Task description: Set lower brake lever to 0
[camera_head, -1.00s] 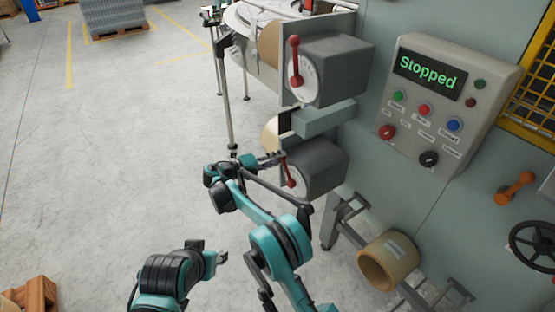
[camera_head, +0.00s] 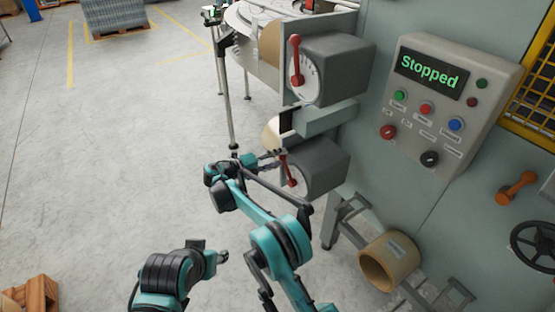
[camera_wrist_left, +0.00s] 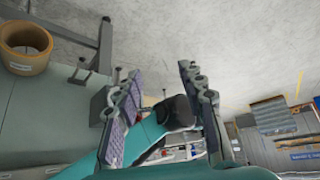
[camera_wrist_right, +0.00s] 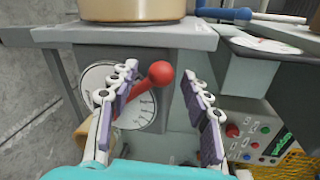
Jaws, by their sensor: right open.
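The lower brake lever (camera_head: 289,172) is a red handle on a white round dial (camera_head: 304,184) on a grey box. In the right wrist view its red ball knob (camera_wrist_right: 160,73) shows between the fingers, in front of the marked dial (camera_wrist_right: 137,108). My right gripper (camera_head: 274,158) is at this lever, and its fingers stand apart on either side of the knob; I see no clear contact. The lever's exact reading cannot be told. My left gripper (camera_head: 222,257) is low and away from the levers; its fingers stand apart and empty in the left wrist view (camera_wrist_left: 160,88).
The upper red lever (camera_head: 296,60) and dial stand above on a similar box. A control panel (camera_head: 445,105) reading "Stopped" is to the right. A tape roll (camera_head: 388,262) hangs below on the machine frame.

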